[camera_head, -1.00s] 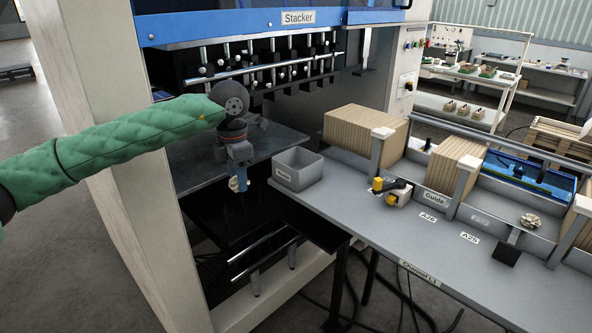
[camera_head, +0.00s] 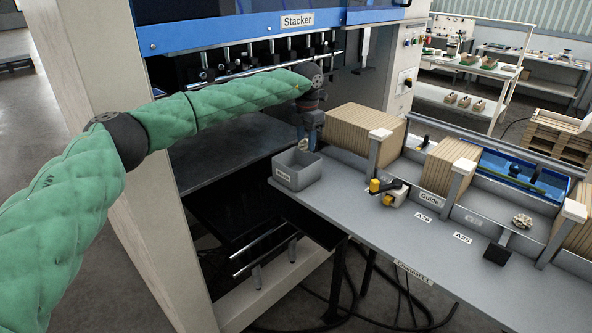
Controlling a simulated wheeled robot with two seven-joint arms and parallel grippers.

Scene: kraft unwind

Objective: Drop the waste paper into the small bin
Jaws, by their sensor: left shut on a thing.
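My left gripper (camera_head: 304,143) points down, shut on a small beige crumpled waste paper (camera_head: 303,146). The paper shows just above the far rim of the small grey bin (camera_head: 293,183); I cannot tell whether it is fully over the opening. The bin is an open box with a label on its front, standing at the left end of the grey table. Its visible inside looks empty. Another beige crumpled piece (camera_head: 522,220) lies on the table's right part. My right gripper is out of view.
Stacks of brown cardboard (camera_head: 357,132) stand behind the bin along the table (camera_head: 395,232), between upright guides. A yellow and black device (camera_head: 389,190) sits right of the bin. The Stacker machine's frame (camera_head: 100,120) rises at the left. The table front is mostly clear.

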